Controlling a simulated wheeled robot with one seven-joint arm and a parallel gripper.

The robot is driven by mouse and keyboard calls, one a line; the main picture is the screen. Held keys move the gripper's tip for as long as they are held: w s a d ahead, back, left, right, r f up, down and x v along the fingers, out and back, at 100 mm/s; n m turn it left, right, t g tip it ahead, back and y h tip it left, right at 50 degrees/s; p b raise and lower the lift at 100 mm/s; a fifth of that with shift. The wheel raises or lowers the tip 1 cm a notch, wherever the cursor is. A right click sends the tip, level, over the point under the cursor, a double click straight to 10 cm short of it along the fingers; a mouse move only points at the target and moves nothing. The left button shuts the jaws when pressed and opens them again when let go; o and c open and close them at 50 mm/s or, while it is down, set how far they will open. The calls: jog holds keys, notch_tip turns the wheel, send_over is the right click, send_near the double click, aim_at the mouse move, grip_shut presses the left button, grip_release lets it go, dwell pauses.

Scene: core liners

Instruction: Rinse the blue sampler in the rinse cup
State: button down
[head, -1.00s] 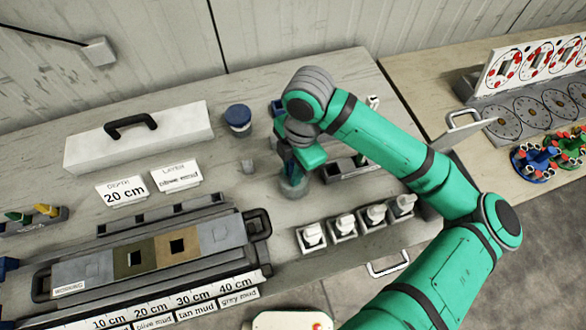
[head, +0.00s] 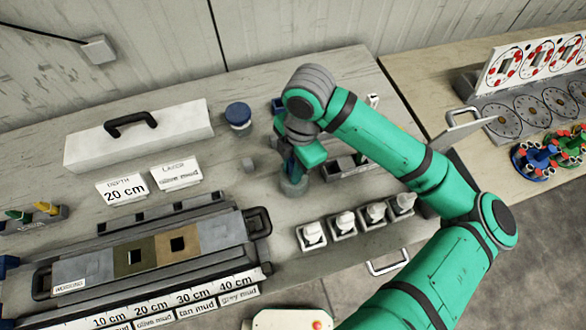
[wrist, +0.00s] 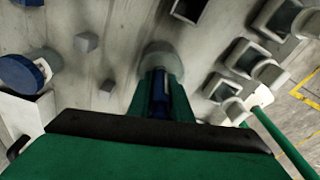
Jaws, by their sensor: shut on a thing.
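My gripper (head: 291,172) points down at the rinse cup (head: 294,187), a small greyish round vessel on the bench. In the wrist view my gripper (wrist: 160,85) is shut on the blue sampler (wrist: 160,100), whose blue body shows between the green fingers. The rinse cup (wrist: 158,53) lies directly beyond the fingertips there. The sampler's lower end is hidden, so I cannot tell how deep it sits in the cup.
A blue-lidded jar (head: 238,116) and a small grey block (head: 248,164) stand to the left. Several white-topped bottles (head: 345,222) stand in holders in front. A core tray (head: 215,235) lies front left, and a white handled box (head: 140,135) behind it.

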jog(key=shift+r, duration=0.25)
jog(key=shift+r, duration=4.1)
jog(key=shift+w+a, duration=0.1)
